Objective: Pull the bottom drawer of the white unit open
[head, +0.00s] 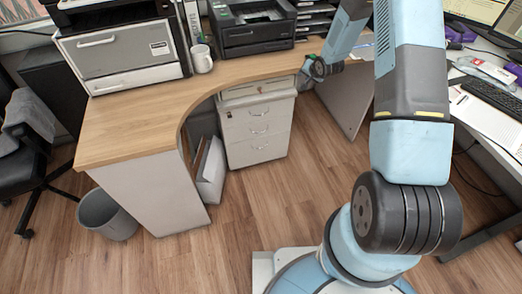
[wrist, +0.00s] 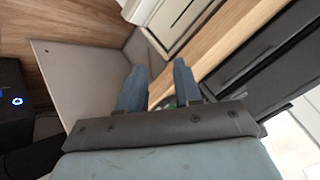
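The white unit (head: 236,126) stands under the wooden desk in the head view, with several handles on its front. Its bottom drawer (head: 258,150) is the lowest front near the floor and looks closed. In the wrist view, part of the white unit (wrist: 172,18) shows at the top, tilted; I cannot tell which drawer that is. My gripper (wrist: 160,72) has its two fingers apart with nothing between them. In the head view my gripper (head: 304,80) is small and partly hidden by my wrist, near the desk edge, above and right of the bottom drawer.
The desk (head: 135,122) curves above and left of the unit, its edge close to my gripper. A grey panel (head: 346,96) stands right of the unit. A white bin-like holder (head: 211,172) stands to its left. The wooden floor (head: 262,200) in front is clear.

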